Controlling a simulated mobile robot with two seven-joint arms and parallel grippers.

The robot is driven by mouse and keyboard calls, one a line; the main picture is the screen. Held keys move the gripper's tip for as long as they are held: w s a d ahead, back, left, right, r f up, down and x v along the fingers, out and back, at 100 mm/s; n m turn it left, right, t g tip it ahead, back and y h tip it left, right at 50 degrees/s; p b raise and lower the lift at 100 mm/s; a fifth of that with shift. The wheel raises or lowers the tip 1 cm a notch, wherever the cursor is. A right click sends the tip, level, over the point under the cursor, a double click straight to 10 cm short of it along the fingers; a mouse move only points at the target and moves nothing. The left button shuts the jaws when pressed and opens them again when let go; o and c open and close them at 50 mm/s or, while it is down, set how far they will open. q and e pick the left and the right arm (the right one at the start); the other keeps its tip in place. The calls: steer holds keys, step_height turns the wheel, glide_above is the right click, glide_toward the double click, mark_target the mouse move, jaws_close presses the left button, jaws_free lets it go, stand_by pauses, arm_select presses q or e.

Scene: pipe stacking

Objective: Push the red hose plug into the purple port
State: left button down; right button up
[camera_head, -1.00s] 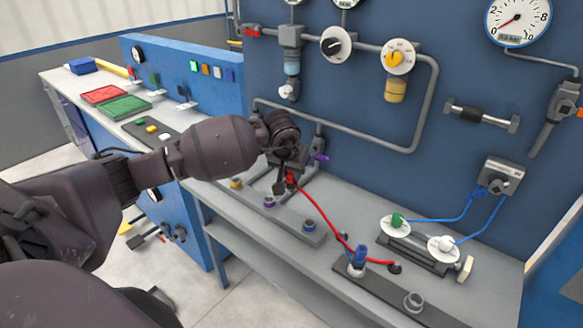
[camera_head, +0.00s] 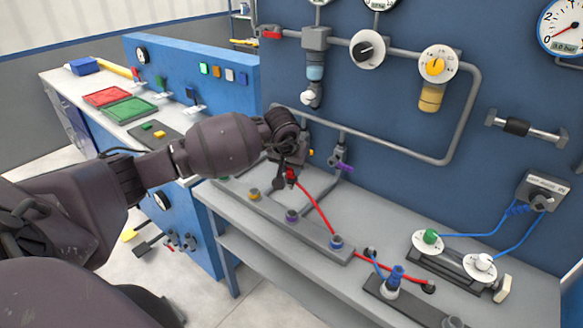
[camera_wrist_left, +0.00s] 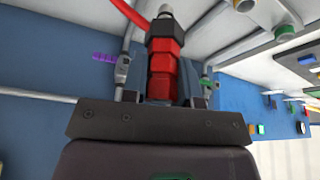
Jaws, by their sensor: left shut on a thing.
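My left gripper (camera_head: 288,167) is shut on the red hose plug (camera_head: 291,176) and holds it above the grey port strip. The wrist view shows the red plug (camera_wrist_left: 164,68) between the fingers, with a dark collar and a grey tip beyond. The red hose (camera_head: 318,205) runs from the plug down to a black fitting on the bench. The purple port (camera_head: 291,216) stands in the middle of the strip, below the plug and apart from it. The yellow port (camera_head: 253,195) is to its left and the blue port (camera_head: 336,243) to its right. My right gripper is not in view.
A purple-handled valve (camera_head: 343,166) and grey pipes (camera_head: 400,149) are on the blue wall behind the gripper. A blue plug (camera_head: 396,276) stands on a dark strip at the front right. The bench's front edge is clear.

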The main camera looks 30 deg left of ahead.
mark_target(292, 188)
arm_select(q)
steer(key=shift+w+d+f, duration=0.1)
steer(key=shift+f, duration=0.2)
steer(key=shift+f+b, duration=1.75)
steer(key=shift+f, duration=2.45)
steer(key=shift+f, duration=0.15)
steer(key=shift+f+b, duration=0.2)
steer(key=shift+b, duration=0.1)
steer(key=shift+f, duration=0.35)
steer(key=shift+f+b, duration=0.15)
steer(key=shift+b, duration=0.25)
